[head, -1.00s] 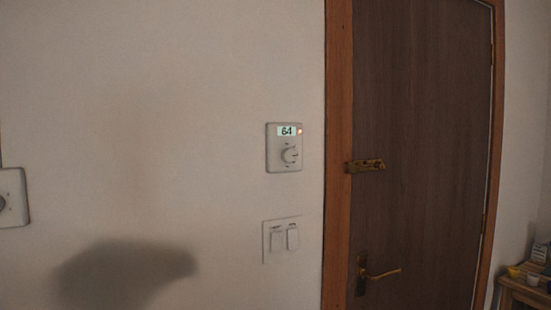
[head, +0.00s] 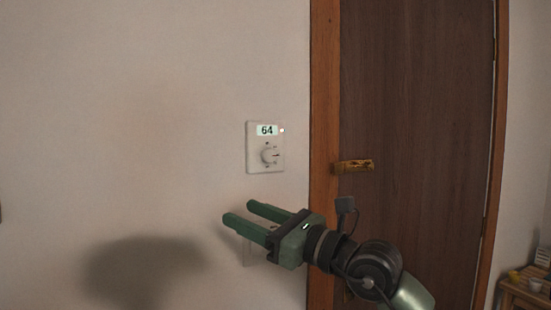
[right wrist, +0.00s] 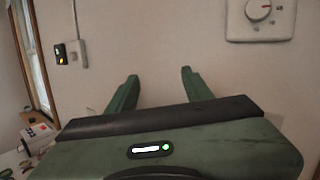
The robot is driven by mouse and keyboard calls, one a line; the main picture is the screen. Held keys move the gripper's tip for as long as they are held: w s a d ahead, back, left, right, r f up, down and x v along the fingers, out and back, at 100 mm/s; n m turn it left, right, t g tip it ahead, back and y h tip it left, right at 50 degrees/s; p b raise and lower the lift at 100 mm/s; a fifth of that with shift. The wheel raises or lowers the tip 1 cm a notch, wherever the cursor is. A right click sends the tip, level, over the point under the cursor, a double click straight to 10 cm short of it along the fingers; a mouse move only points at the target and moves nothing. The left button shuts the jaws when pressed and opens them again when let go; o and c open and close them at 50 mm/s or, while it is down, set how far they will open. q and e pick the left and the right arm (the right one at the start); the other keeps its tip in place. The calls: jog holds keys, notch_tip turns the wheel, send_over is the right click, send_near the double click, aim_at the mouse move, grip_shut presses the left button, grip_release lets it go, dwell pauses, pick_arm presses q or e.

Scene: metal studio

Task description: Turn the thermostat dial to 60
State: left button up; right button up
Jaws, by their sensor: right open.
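The thermostat (head: 265,147) is a pale plate on the wall left of the door frame in the head view. Its display reads 64, with a small light beside it. The round dial (head: 270,154) sits below the display. My right gripper (head: 240,212) is open and empty, below the thermostat and apart from it, its fingers pointing left. Its open fingers also show in the right wrist view (right wrist: 159,75). A plate with a round dial (right wrist: 258,10) is cut off at that view's upper right; I cannot tell whether it is the thermostat. My left gripper is not in view.
A small wooden table (head: 525,292) stands at the lower right. The wall left of the thermostat is clear.

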jog(key=w+d+r+n+t+h, duration=0.2)
jog(key=w+d+r+t+h, duration=0.1)
jog(key=r+h, duration=0.2)
jog(key=t+h, duration=0.2)
jog(key=h, duration=0.2)
send_near(271, 157)
jog(key=shift+m, duration=0.3)
jog(key=p+x, duration=0.3)
jog(key=x, duration=0.4)
jog(key=shift+w+r, duration=0.1)
jog(key=shift+w, duration=0.05)
jog(key=shift+w+a+p, duration=0.2)
jog(key=shift+w+p, duration=0.1)
jog(key=shift+w, duration=0.1)
grip_shut()
